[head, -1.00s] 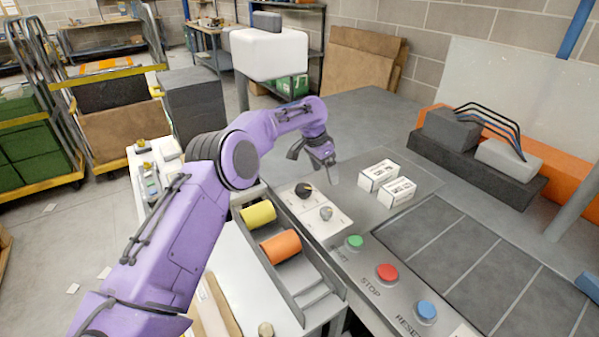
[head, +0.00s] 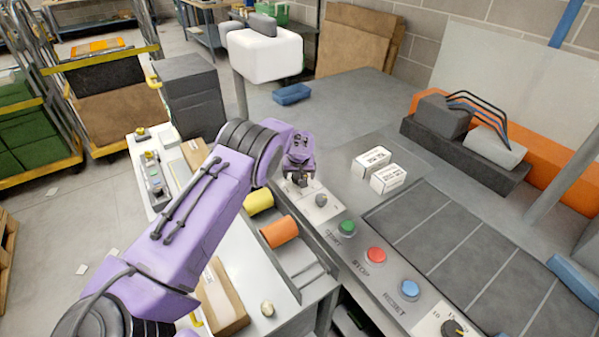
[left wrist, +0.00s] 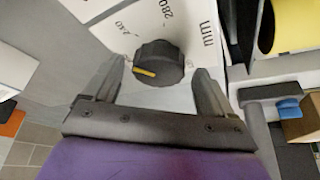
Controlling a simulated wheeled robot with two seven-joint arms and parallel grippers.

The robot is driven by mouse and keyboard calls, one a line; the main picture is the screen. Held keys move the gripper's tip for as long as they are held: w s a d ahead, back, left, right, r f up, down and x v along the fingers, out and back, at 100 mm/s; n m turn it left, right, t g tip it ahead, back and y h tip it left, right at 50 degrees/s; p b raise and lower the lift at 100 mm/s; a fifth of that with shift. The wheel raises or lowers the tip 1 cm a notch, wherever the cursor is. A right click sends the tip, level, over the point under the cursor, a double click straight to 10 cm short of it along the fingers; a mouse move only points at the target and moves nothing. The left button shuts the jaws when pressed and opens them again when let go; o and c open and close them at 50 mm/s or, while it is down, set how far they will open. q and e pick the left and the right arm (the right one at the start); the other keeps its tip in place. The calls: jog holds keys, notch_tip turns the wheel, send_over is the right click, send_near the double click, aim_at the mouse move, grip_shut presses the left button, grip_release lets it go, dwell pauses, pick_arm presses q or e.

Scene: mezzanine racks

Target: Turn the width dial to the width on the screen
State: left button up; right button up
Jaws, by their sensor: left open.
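The dial (left wrist: 165,60) is a black ribbed knob with a yellow pointer mark, on a white plate (left wrist: 180,20) printed with 280, mm and another number too blurred to read surely. Its yellow mark points to the left in the left wrist view. My left gripper (left wrist: 160,72) is open, one finger on each side of the knob; I cannot tell whether they touch it. In the head view my left gripper (head: 301,183) is over the white plate (head: 327,211) and hides this dial. No readable screen is in view. My right gripper is not in view.
A smaller grey knob (head: 321,200) is close beside my gripper. Green (head: 346,228), red (head: 376,255) and blue (head: 409,288) buttons line the panel. Another black dial (head: 453,328) is at the bottom. White boxes (head: 388,179) and yellow (head: 259,202) and orange (head: 279,232) rolls are nearby.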

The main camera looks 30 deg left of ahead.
pick_arm(q)
jog(key=shift+d+f, duration=0.1)
jog(key=c, duration=1)
jog(key=shift+f+m+b, duration=0.2)
jog(key=shift+m+b, duration=0.2)
jog(key=shift+b, duration=0.3)
jog(key=shift+c, duration=0.2)
jog(key=shift+m+h, duration=0.3)
jog(key=shift+m, duration=0.1)
jog(key=shift+r, duration=0.2)
jog(key=o, duration=1)
jog(key=shift+o, duration=0.2)
jog(key=b+v, duration=0.3)
jog(key=v, duration=0.7)
jog(key=shift+r, duration=0.25)
